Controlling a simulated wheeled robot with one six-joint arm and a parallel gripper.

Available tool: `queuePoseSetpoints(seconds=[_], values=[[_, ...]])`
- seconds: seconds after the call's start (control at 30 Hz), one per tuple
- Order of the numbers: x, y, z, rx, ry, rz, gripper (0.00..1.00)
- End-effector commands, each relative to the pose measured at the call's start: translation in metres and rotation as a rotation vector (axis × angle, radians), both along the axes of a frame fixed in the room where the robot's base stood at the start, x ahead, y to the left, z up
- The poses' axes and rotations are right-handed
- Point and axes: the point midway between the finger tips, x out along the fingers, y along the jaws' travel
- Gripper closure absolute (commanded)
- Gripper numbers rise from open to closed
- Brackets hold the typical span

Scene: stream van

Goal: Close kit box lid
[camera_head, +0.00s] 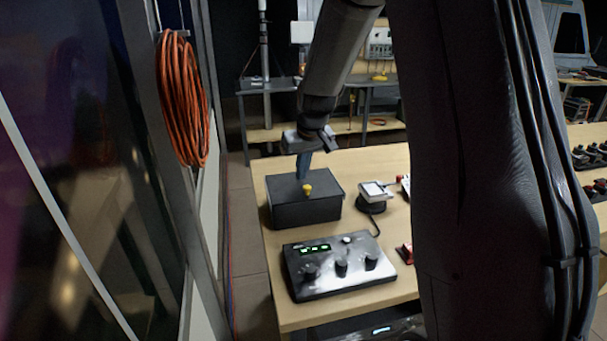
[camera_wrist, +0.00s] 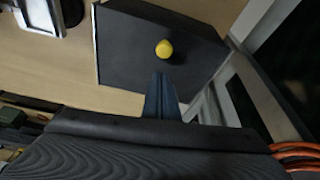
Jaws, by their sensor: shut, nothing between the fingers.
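The kit box (camera_head: 300,211) is a dark grey box on the wooden bench, near its left end. Its flat lid (camera_head: 285,188) lies over the top and looks closed, with a yellow knob (camera_head: 307,189) on it. In the wrist view the lid (camera_wrist: 130,50) and the yellow knob (camera_wrist: 164,49) show from above. My gripper (camera_head: 303,170) points down over the lid, just behind the knob. Its blue fingers (camera_wrist: 161,98) are together and empty. I cannot tell whether the fingertips touch the lid.
A control panel with knobs (camera_head: 337,264) stands in front of the box. A small device with a pale screen (camera_head: 374,191) stands to its right. A glass and metal frame (camera_head: 212,190) with a coiled orange cable (camera_head: 182,98) rises close on the left.

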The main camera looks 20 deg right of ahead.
Motion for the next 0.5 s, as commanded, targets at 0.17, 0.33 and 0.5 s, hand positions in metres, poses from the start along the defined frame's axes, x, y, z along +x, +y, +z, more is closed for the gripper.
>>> queuePoseSetpoints(seconds=[0.17,0.33,0.5], values=[[0.005,-0.004,0.019,-0.003,-0.01,-0.005,1.0],[-0.003,0.001,0.044,-0.002,-0.012,0.002,1.0],[-0.013,0.0,0.071,-0.002,-0.012,0.002,1.0]])
